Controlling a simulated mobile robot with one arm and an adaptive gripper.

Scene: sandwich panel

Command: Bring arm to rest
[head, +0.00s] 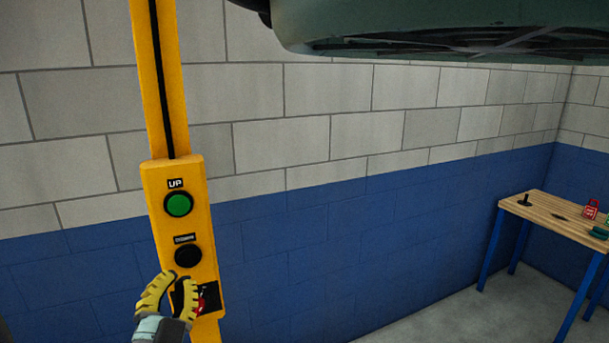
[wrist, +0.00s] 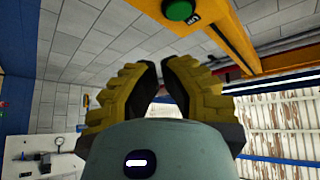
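My gripper (head: 172,280) is at the lower left of the head view, in front of the lower part of a yellow control panel (head: 160,220). It has yellow padded fingers with dark inner faces. In the wrist view my gripper (wrist: 161,68) shows a narrow gap between its fingertips, with nothing held between them. The panel has a green UP button (head: 178,204) and a black button (head: 188,256) below it. The green button also shows at the top of the wrist view (wrist: 180,10). My gripper partly hides a dark and red part low on the panel.
A yellow post (head: 160,80) rises above the panel. A raised green vehicle (head: 430,25) hangs overhead. A wooden-topped workbench (head: 545,215) with blue legs and small items stands at the right. The floor (head: 440,310) between is clear.

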